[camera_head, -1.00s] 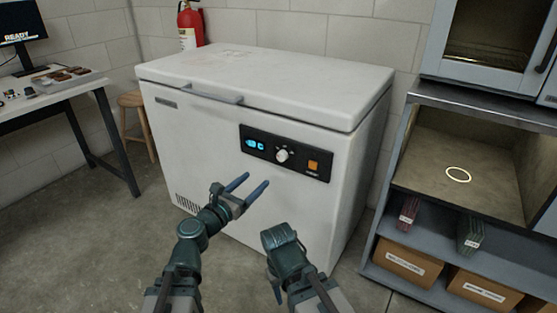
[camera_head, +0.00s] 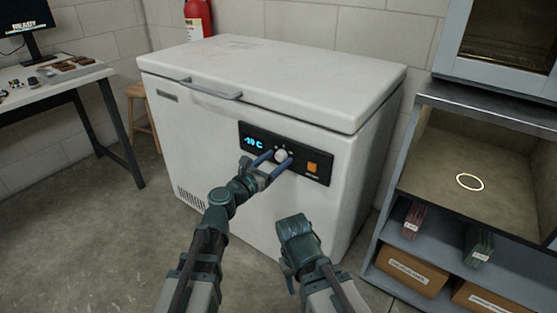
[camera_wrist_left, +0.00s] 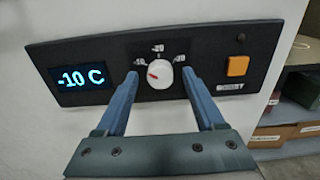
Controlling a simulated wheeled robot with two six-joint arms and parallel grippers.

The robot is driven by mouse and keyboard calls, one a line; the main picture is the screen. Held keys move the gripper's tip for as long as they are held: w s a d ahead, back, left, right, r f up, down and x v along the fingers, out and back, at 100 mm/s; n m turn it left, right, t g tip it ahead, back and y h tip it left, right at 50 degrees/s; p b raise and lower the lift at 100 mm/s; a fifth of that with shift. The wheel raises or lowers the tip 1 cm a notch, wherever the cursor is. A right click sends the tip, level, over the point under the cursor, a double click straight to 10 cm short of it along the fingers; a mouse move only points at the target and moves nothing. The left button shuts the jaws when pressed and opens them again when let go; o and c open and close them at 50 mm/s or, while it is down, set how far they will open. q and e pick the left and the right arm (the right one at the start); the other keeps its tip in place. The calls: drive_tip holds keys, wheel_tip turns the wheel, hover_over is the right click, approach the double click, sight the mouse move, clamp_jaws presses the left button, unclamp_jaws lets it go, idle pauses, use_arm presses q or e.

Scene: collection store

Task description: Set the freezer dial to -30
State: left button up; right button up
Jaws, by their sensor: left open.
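The white chest freezer (camera_head: 205,140) stands ahead with its lid shut. Its dark control panel (camera_head: 318,147) is on the front. The white dial (camera_wrist_left: 159,74) has a red mark turned to the left label, which reads -10. The middle label looks like -20 and the right one like -30. The display (camera_wrist_left: 82,77) reads -10 C. My left gripper (camera_head: 274,159) is open, its blue fingers on either side of and just below the dial, not closed on it. The dial also shows in the head view (camera_head: 281,156). My right arm is low in front of the freezer; its fingertips are not visible.
An orange BOOST button (camera_wrist_left: 237,66) sits right of the dial. A grey shelf unit (camera_head: 400,262) with boxes stands to the right of the freezer. A desk (camera_head: 50,85) with a monitor is at the left.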

use_arm(q)
clamp_jaws()
drive_tip(key=shift+m, duration=0.4)
drive_tip(key=m, duration=1.7)
drive_tip(key=shift+s+m, duration=0.1)
drive_tip(key=shift+m, duration=0.2)
drive_tip(key=m, duration=0.5)
drive_tip(key=shift+m, duration=0.4)
